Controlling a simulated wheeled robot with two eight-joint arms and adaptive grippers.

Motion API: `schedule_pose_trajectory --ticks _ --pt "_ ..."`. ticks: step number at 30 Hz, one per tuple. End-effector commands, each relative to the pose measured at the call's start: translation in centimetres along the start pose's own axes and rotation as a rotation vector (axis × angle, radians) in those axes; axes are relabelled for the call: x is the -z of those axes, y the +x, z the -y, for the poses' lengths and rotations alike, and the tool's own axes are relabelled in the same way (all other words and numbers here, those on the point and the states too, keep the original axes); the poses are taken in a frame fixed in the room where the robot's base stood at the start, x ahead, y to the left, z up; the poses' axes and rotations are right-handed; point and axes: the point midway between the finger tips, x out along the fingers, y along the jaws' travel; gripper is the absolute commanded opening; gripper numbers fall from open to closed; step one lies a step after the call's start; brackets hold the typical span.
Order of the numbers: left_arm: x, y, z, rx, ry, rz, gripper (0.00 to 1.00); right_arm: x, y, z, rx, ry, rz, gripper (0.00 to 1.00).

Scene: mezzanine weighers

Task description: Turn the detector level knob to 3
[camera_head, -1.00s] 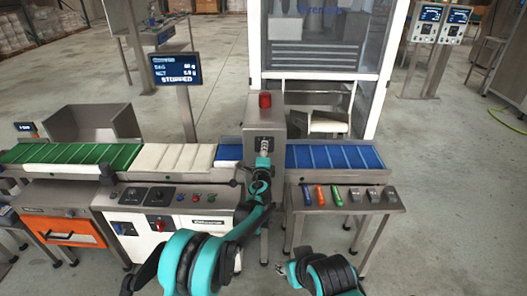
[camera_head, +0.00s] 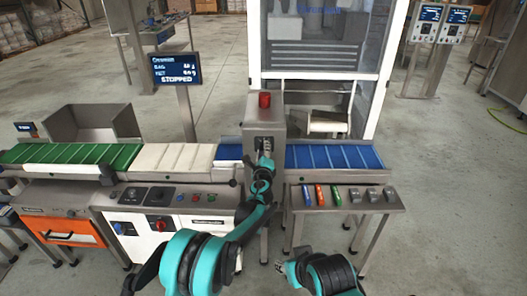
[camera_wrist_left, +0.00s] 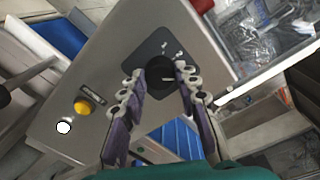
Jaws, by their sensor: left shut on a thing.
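The detector level knob (camera_wrist_left: 161,73) is a black round knob with a white pointer line on a dark plate, in the left wrist view. Faint white marks of the scale show around it; I cannot read the numbers. It sits on the grey metal detector housing (camera_head: 265,112) over the conveyor. My left gripper (camera_wrist_left: 161,82) is shut on the knob, one finger on each side; it also shows in the head view (camera_head: 265,148), where it hides the knob. My right gripper (camera_head: 283,268) is low near the front, away from the housing; its fingers are too small to judge.
A yellow button (camera_wrist_left: 83,107) and a white button (camera_wrist_left: 64,127) are beside the knob plate. A red beacon (camera_head: 264,100) tops the housing. Blue belts (camera_head: 335,156) run past it. A side table (camera_head: 345,208) at right holds several small coloured items. The screen reads STOPPED.

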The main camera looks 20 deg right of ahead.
Motion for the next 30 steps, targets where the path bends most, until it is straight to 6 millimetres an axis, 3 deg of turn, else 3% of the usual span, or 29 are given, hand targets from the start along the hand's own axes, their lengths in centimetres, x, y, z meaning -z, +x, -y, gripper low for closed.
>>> schedule_pose_trajectory --ticks 5,6,8,20,30 --pt "0.1 0.0 -0.1 0.0 0.0 0.0 0.02 0.0 0.0 0.0 0.0 0.0 0.0 0.4" --pt "0.1 0.0 -0.1 0.0 0.0 0.0 0.39 0.0 0.0 0.0 0.0 0.0 0.0 0.4" --pt "0.1 0.0 -0.1 0.0 0.0 0.0 0.52 0.0 0.0 0.0 0.0 0.0 0.0 0.4" --pt "0.0 -0.7 0.0 0.0 -0.001 -0.001 0.52 0.0 0.0 0.0 0.0 0.0 0.0 0.4" --pt "0.1 -7.7 0.0 0.001 0.0 -0.001 0.52 0.0 0.0 0.0 0.0 0.0 0.0 0.4"
